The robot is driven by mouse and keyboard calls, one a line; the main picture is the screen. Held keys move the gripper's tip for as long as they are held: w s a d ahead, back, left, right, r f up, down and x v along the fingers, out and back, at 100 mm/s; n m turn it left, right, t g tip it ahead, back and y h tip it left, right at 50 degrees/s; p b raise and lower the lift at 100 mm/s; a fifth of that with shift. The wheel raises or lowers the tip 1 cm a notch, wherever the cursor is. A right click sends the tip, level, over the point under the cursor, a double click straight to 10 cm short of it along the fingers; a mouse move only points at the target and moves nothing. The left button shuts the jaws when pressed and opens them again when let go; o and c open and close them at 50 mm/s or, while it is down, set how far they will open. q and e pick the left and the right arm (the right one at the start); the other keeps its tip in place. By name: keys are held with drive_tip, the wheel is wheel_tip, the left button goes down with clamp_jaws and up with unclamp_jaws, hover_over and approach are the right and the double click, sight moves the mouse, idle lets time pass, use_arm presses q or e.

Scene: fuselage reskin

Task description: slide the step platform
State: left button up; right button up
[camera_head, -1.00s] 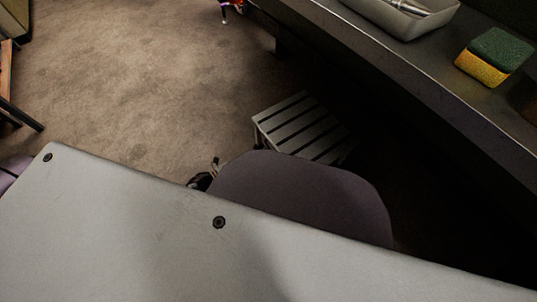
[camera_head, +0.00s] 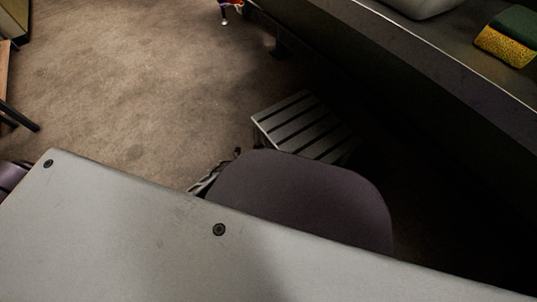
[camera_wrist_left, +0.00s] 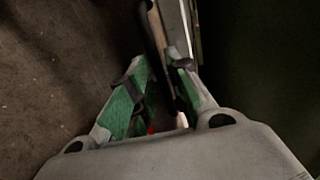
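The step platform (camera_head: 305,126) is a low, pale slatted step on the carpet, beside the dark bench front in the head view. Its near side is hidden behind a rounded purple-grey shape. In the left wrist view my left gripper (camera_wrist_left: 162,66) has green-padded fingers that stand apart. A narrow dark strip and a pale grey edge (camera_wrist_left: 177,22) run between and past the fingertips. I cannot tell whether these belong to the step platform or whether both fingers touch them. In the head view only small grey and black parts show left of the rounded shape. My right gripper is not in view.
A dark bench (camera_head: 440,75) runs along the right, with a yellow-green sponge (camera_head: 510,38) and part of a grey tray (camera_head: 420,6) on top. Open carpet (camera_head: 130,90) lies left of the platform. Dark legs of some furniture stand at the far left.

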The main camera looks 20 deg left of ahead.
use_arm(q)
drive_tip(key=shift+w, duration=0.1)
clamp_jaws()
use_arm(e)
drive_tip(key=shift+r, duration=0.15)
